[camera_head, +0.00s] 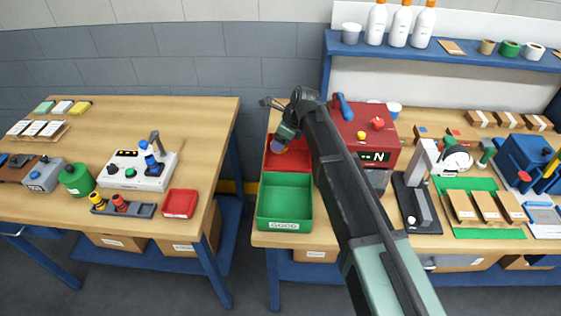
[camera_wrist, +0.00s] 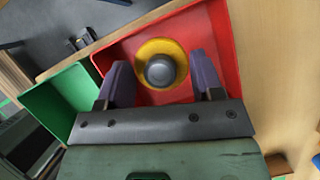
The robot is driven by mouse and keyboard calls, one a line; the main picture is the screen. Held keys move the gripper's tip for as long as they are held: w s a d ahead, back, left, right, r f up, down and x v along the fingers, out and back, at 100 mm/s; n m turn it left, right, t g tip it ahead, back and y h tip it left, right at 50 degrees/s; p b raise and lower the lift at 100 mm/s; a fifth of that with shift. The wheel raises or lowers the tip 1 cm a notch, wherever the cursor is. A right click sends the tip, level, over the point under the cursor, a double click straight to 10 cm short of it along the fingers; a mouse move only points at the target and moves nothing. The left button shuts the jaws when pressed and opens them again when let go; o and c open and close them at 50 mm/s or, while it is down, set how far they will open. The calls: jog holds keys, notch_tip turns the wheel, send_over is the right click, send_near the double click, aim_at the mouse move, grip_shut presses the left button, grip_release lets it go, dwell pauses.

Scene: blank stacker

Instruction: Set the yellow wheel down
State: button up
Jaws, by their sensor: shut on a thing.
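The yellow wheel (camera_wrist: 142,55), a yellow ring with a grey hub, shows in the wrist view between the two purple fingers of my gripper (camera_wrist: 160,68). My gripper is shut on it. The red bin (camera_wrist: 225,40) lies below and around the wheel in this view; I cannot tell how high the wheel is above its floor. In the head view my gripper (camera_head: 279,146) is over the red bin (camera_head: 271,165), and the wheel is hidden there.
A green bin (camera_head: 285,225) with a label stands directly in front of the red bin and looks empty. A red machine (camera_head: 361,135) stands close to the right of the red bin, behind my arm. A gap separates this bench from the left table (camera_head: 190,125).

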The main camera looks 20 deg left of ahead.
jog(key=shift+f+b, duration=2.6)
jog(key=shift+b, duration=0.05)
jog(key=o, duration=1)
jog(key=shift+o, duration=0.2)
jog(key=p+v, duration=0.6)
jog(key=shift+s+a+r, duration=0.1)
jog(key=shift+a+r, duration=0.2)
jog(key=shift+d+r+p, duration=0.25)
jog(key=shift+r+p, duration=0.05)
jog(key=shift+p, duration=0.05)
jog(key=shift+f, duration=0.2)
